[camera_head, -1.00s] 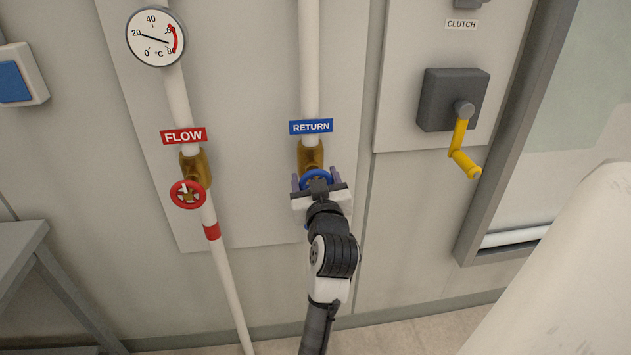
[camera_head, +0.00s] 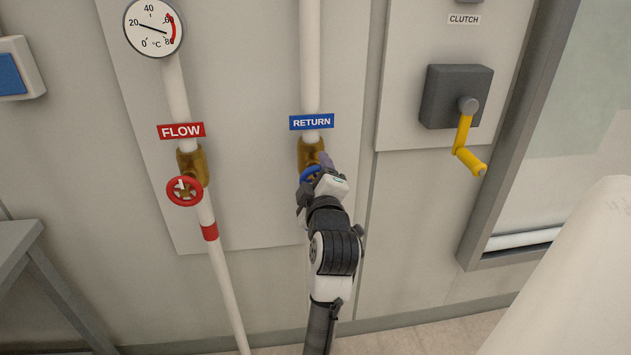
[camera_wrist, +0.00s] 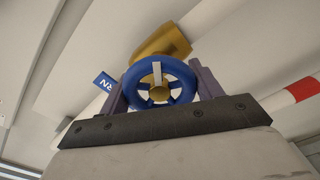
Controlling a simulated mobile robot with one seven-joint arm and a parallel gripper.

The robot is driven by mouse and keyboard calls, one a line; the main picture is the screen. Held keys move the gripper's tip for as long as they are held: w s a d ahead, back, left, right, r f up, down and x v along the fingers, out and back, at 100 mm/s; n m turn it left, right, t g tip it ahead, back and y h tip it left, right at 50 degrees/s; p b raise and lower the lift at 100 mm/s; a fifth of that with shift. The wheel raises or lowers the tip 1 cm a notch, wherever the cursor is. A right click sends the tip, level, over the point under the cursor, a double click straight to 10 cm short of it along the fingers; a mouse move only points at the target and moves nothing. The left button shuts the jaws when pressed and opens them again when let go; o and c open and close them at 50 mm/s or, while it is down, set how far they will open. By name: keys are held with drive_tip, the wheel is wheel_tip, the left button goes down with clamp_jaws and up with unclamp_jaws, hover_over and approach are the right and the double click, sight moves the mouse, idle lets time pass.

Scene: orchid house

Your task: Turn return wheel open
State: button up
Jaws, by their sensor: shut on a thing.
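The blue return wheel (camera_wrist: 133,78) sits on a brass valve (camera_head: 309,151) below the blue RETURN label (camera_head: 311,122). In the wrist view the wheel lies between the two purple fingers of my gripper (camera_wrist: 160,88), one at each side of its rim, and they are shut on it. A white mark shows on the wheel's upper spoke, above its brass hub. In the head view my gripper (camera_head: 318,174) is turned sideways at the wheel and hides most of it; only a blue arc of the rim shows.
The red flow wheel (camera_head: 184,191) is to the left under the FLOW label (camera_head: 181,131). A temperature gauge (camera_head: 153,28) is above it. A yellow clutch crank (camera_head: 465,142) on a grey box is to the right. A grey table (camera_head: 22,246) stands at the lower left.

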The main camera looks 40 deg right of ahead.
drive_tip(key=n+b, duration=0.2)
drive_tip(key=n, duration=0.2)
drive_tip(key=shift+n+b, duration=0.65)
drive_tip(key=shift+n, duration=1.05)
drive_tip(key=o, duration=1)
